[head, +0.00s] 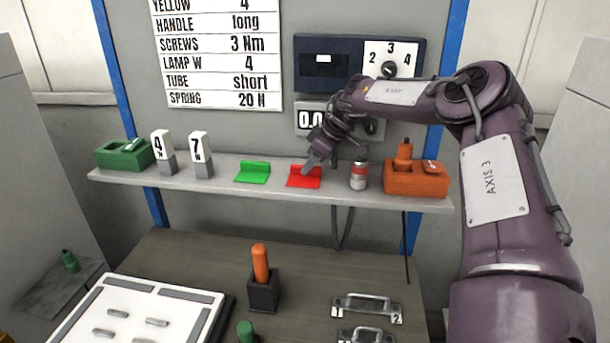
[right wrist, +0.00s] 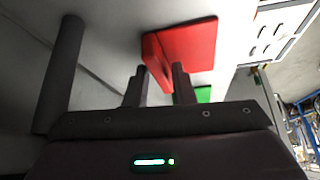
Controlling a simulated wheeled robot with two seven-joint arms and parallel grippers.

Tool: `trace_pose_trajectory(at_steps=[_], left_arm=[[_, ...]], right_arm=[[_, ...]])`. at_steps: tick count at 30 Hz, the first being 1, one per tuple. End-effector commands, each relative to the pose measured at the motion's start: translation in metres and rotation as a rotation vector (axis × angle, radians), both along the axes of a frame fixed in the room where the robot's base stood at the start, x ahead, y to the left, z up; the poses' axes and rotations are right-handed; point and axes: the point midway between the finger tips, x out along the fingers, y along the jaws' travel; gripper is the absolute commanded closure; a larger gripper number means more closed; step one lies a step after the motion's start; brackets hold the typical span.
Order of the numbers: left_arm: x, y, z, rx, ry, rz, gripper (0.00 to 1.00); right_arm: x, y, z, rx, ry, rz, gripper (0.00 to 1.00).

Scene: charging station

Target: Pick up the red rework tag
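The red rework tag (head: 304,178) is a bent red plate with a flat part and a raised flap. It lies on the grey shelf (head: 225,188), right of a similar green tag (head: 252,173). My right gripper (head: 311,164) reaches down to it from above and covers part of its raised flap. In the right wrist view the two fingers (right wrist: 159,88) stand apart, with the edge of the red tag (right wrist: 190,45) showing just beyond and between their tips. I cannot tell whether they touch it. My left gripper is not in view.
A red and white can (head: 359,175) and an orange holder (head: 416,180) stand right of the tag. Two numbered blocks (head: 201,155) and a green box (head: 124,155) stand at the left. A panel with a dial (head: 388,60) is behind. Below is a workbench (head: 190,255).

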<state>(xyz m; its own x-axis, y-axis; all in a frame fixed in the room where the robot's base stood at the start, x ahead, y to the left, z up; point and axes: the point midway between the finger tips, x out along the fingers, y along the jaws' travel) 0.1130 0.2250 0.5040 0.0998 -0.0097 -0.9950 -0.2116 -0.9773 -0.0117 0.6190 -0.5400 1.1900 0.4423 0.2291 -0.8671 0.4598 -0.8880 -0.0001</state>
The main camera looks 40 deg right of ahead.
Motion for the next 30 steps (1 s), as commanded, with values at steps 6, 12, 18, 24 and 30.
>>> trace_pose_trajectory(at_steps=[6,12,18,24,30], left_arm=[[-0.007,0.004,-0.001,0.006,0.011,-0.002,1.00],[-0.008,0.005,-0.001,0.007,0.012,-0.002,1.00],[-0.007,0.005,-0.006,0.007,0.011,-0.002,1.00],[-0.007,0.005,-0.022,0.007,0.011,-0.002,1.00],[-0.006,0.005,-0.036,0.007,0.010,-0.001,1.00]], right_arm=[[0.000,0.000,0.000,0.000,0.000,0.000,1.00],[0.000,0.000,0.000,0.001,0.000,0.000,1.00],[-0.001,0.001,0.001,0.001,-0.001,0.001,1.00],[-0.001,0.004,0.019,-0.003,-0.005,0.002,1.00],[-0.002,0.003,0.055,-0.004,-0.004,0.000,1.00]])
